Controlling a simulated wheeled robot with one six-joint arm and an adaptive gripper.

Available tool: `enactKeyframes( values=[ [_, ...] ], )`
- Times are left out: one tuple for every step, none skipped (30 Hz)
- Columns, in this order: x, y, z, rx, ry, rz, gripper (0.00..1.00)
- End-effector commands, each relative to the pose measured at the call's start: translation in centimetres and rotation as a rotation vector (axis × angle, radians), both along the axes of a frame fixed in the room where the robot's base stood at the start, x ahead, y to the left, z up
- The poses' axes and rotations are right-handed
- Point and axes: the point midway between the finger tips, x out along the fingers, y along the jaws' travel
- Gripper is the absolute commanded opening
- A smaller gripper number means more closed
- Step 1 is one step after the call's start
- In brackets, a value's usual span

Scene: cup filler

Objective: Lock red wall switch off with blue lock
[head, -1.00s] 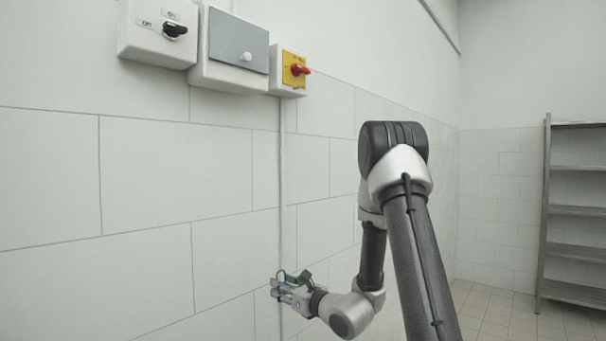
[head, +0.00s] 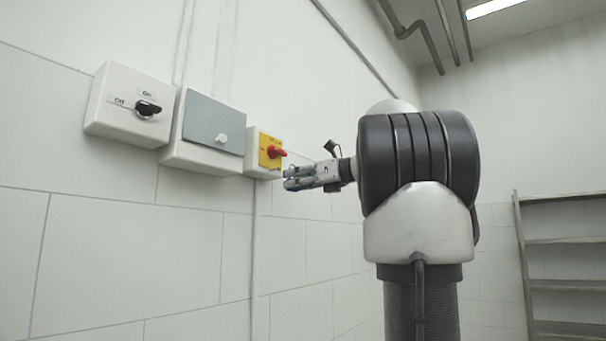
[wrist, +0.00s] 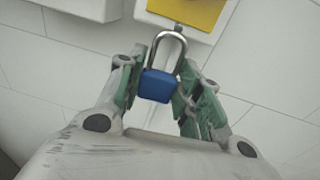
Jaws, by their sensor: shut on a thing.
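The red switch (head: 276,152) is a red knob on a yellow plate (head: 265,158), on a small white box on the wall. In the wrist view the lower part of the yellow plate (wrist: 188,10) shows at the top, and the red knob is out of the picture. My gripper (head: 290,182) is just below and right of the switch box in the head view. In the wrist view my gripper (wrist: 160,88) is shut on the blue lock (wrist: 158,86). The lock's metal shackle (wrist: 168,45) points up towards the box, its top overlapping the box's lower edge.
A grey-fronted box (head: 212,125) and a white box with a black knob (head: 147,108) hang on the wall left of the switch. A thin conduit (head: 254,250) runs down below the boxes. A shelf rack (head: 565,255) stands far right.

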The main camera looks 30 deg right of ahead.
Motion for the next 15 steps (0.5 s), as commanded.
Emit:
enactKeyframes(
  values=[
    [-0.7, -0.2, 1.1, -0.003, -0.003, -0.014, 0.09],
    [-0.9, -0.3, 1.5, -0.003, -0.001, -0.022, 0.09],
    [-1.2, -0.4, 2.0, -0.001, -0.001, -0.032, 0.09],
    [-1.4, -0.5, 2.2, -0.001, -0.002, -0.039, 0.09],
    [-1.4, -0.6, 2.3, 0.000, -0.001, -0.047, 0.09],
    [-1.4, -0.8, 2.3, 0.000, 0.000, -0.056, 0.09],
    [-1.3, -0.9, 2.3, 0.001, 0.000, -0.060, 0.09],
    [-1.2, -0.9, 2.3, 0.002, 0.000, -0.062, 0.09],
    [-1.1, -0.8, 2.3, 0.002, 0.000, -0.062, 0.09],
    [-0.9, -0.8, 2.2, 0.002, 0.000, -0.061, 0.09],
    [-0.8, -0.7, 2.2, 0.002, 0.000, -0.060, 0.09],
    [-0.5, -0.6, 2.2, 0.002, 0.000, -0.060, 0.09],
    [-0.4, -0.5, 2.2, 0.002, 0.000, -0.060, 0.09],
    [-0.2, -0.5, 2.1, 0.002, 0.000, -0.060, 0.09],
    [0.1, -0.4, 2.1, 0.002, 0.000, -0.060, 0.09]
  ],
)
